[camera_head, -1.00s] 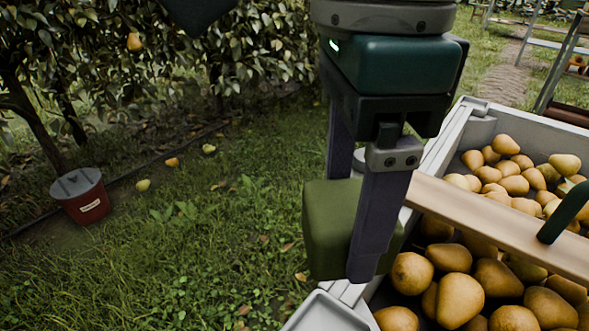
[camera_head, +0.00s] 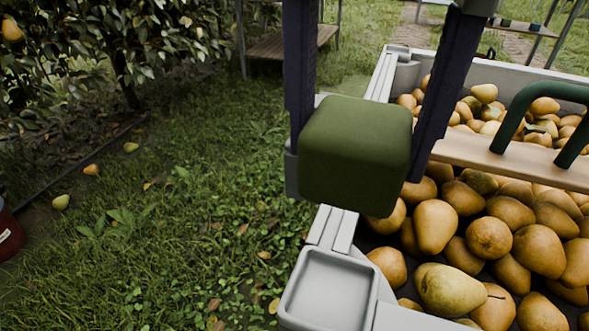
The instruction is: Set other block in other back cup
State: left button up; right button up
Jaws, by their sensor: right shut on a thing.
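A dark green block (camera_head: 352,130) with rounded edges is between the two fingers of my right gripper (camera_head: 355,165), which is shut on it. The block is in front of the left wall of the pear bin and hides part of that wall. A square, shallow grey cup (camera_head: 327,289) at the bin's near left corner is empty. At the bin's far left corner a grey corner piece (camera_head: 405,72) shows; I cannot tell whether it is a cup. My left gripper is not in view.
The grey bin (camera_head: 545,78) holds many pears (camera_head: 488,237). A wooden plank (camera_head: 515,163) with a green handle (camera_head: 510,118) crosses it. Grass with a few fallen pears (camera_head: 61,202) lies left. A red bucket (camera_head: 8,237) is at the left edge. Shelving (camera_head: 285,43) stands behind.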

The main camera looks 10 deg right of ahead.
notch_tip(320, 180, down, 13)
jog(key=b, duration=0.3)
jog(key=shift+f, duration=0.1)
notch_tip(320, 180, down, 4)
jog(key=shift+d+f+b, duration=0.1)
jog(key=shift+b, duration=0.8)
